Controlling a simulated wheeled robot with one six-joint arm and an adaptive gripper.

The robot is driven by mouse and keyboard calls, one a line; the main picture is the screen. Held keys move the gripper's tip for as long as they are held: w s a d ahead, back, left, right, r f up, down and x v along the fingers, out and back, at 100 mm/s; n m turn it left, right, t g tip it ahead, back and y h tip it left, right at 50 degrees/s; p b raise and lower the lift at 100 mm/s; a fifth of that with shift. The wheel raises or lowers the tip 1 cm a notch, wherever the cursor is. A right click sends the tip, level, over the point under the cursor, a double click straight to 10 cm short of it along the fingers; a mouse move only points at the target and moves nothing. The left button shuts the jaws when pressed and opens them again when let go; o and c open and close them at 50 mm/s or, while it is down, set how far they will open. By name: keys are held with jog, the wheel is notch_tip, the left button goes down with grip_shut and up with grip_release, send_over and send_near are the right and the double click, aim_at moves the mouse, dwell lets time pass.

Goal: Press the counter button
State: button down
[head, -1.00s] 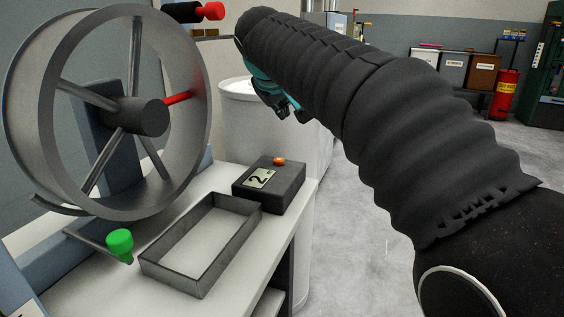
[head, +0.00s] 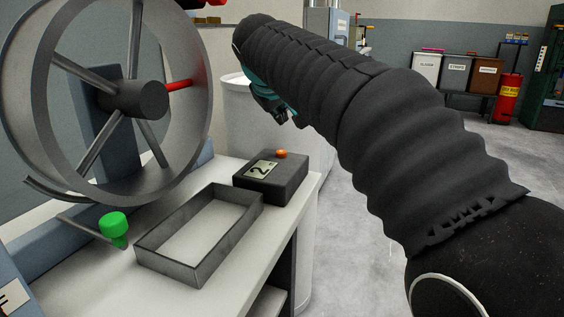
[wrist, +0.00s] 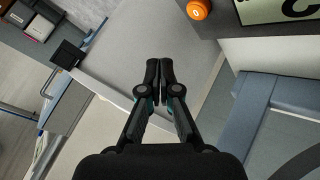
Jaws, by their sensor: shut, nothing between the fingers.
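The counter (head: 283,185) is a dark box on the white bench, with an orange button (head: 282,154) on top and a display reading 2. In the wrist view the orange button (wrist: 198,9) is at the top, right of my fingertips, and part of the display (wrist: 275,10) shows beside it. My gripper (wrist: 159,66) is shut and empty, apart from the button. In the head view my gripper (head: 281,116) hangs behind and above the counter, partly hidden by my arm.
A large spoked wheel (head: 195,110) with a red spoke stands at the left of the bench. An open metal tray (head: 190,272) and a green knob (head: 113,225) are in front of it. A pale drum (head: 245,110) stands behind. Bins and a red extinguisher (head: 508,97) are far back.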

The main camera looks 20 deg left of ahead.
aim_at(280, 152)
notch_tip(280, 152, down, 3)
jog(key=shift+b, duration=1)
jog(key=shift+f, duration=1.05)
jog(key=shift+f, duration=0.15)
jog(key=shift+f, duration=0.3)
jog(key=shift+f, duration=0.4)
dwell(0.6)
jog(key=shift+r, duration=0.15)
jog(key=shift+r+p, duration=0.65)
jog(key=shift+r, duration=0.05)
